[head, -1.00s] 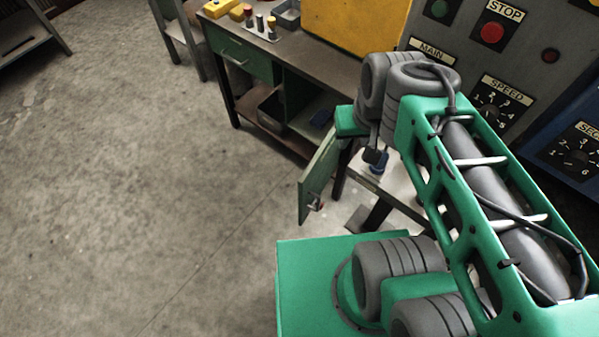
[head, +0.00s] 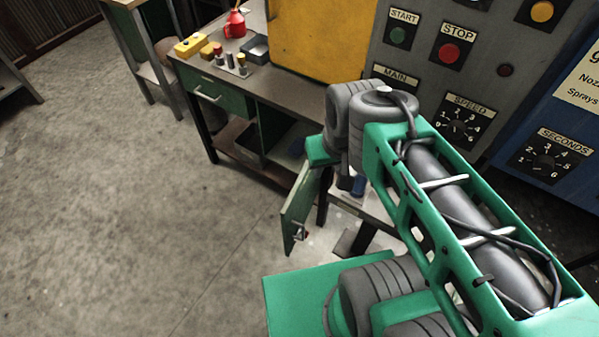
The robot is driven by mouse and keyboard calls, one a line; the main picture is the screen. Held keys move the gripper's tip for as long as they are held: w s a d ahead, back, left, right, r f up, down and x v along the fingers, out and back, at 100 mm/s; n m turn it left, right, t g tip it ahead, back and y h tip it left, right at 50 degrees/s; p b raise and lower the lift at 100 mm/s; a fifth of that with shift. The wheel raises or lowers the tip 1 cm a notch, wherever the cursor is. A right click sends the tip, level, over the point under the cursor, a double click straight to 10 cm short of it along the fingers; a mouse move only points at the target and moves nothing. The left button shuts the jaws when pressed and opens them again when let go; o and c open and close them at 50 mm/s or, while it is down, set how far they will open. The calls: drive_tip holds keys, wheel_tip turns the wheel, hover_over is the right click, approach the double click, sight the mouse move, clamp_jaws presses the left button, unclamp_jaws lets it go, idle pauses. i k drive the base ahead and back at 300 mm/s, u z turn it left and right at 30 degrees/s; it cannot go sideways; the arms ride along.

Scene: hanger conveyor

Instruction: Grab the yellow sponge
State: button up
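I cannot pick out a yellow sponge for certain. A small yellow block (head: 190,46) with dark spots on top lies at the left end of the dark workbench (head: 290,86); it looks more like a button box. A small orange-brown piece (head: 207,51) sits beside it, too small to identify. My green and grey arm fills the right side of the head view, in front of the bench's right part. My gripper does not show.
A red oil can (head: 235,24), a grey tray (head: 255,48) and small cylinders stand on the bench. A large yellow box (head: 320,35) sits there too. A green cabinet door (head: 299,212) hangs open. Control panels (head: 425,60) rise at right. The floor (head: 110,200) at left is clear.

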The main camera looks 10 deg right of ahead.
sight(207, 54)
drive_tip(key=k, duration=0.4)
drive_tip(key=u, duration=0.8)
drive_tip(key=i, duration=0.45)
drive_tip(key=u, duration=0.6)
drive_tip(key=i, duration=2.4)
drive_tip(key=z, duration=0.2)
